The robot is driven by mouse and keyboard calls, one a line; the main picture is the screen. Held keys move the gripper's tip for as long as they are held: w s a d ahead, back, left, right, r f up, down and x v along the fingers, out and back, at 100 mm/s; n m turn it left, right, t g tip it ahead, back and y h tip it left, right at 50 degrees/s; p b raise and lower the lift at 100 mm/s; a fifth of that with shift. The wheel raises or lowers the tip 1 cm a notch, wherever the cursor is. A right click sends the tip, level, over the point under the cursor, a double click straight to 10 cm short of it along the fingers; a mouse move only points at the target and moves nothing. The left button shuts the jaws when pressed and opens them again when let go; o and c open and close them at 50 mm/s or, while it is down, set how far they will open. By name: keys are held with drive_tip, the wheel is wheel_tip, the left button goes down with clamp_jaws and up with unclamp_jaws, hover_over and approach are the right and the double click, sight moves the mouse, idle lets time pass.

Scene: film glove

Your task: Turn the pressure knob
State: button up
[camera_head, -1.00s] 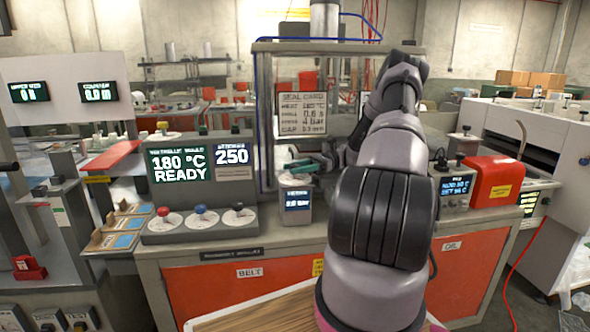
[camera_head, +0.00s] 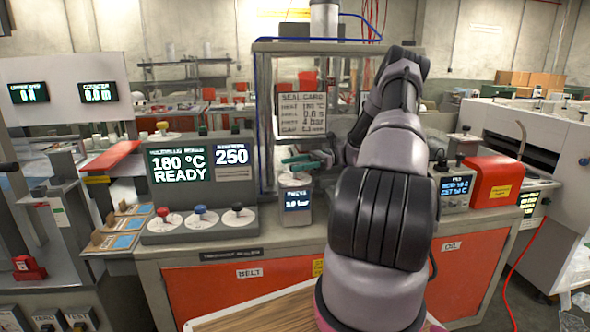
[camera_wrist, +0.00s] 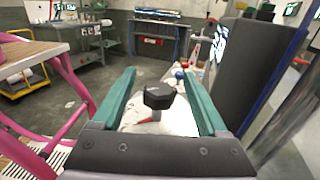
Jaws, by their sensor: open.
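The pressure knob (camera_wrist: 158,97) is black and faceted, above a round white dial (camera_wrist: 172,125) with a red mark. In the wrist view it sits between the two green fingers of my gripper (camera_wrist: 158,72), with a visible gap on each side. In the head view, my gripper (camera_head: 303,162) is just above the small grey pressure unit (camera_head: 297,218). Its blue display (camera_head: 297,200) appears to read 3.0 bar. The knob is hard to make out in the head view, and my arm hides part of the gripper.
A control box (camera_head: 200,185) with a 180 °C READY screen and red, blue and black knobs stands left of the pressure unit. A framed press with a seal card (camera_head: 302,114) rises behind. A red box (camera_head: 492,180) sits right of my arm.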

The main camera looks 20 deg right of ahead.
wheel_tip(320, 180, up, 8)
drive_tip(key=shift+r, duration=0.25)
idle(0.5)
drive_tip(key=s+a+r+n+g+h, duration=0.1)
drive_tip(key=s+a+r+n+h, duration=0.65)
drive_tip(key=s+a+h, duration=0.45)
drive_tip(key=s+a+r+n+t+h, duration=0.1)
drive_tip(key=s+r+n+t+h, duration=0.1)
drive_tip(key=s+r+t, duration=0.2)
drive_tip(key=s+a+r+n+t+h, duration=0.1)
drive_tip(key=s+r+t, duration=0.4)
drive_tip(key=s, duration=0.5)
drive_tip(key=n+h, duration=0.1)
drive_tip(key=n, duration=0.1)
drive_tip(key=shift+a+r+n, duration=0.2)
drive_tip(key=shift+a+n, duration=0.1)
drive_tip(key=shift+n, duration=0.05)
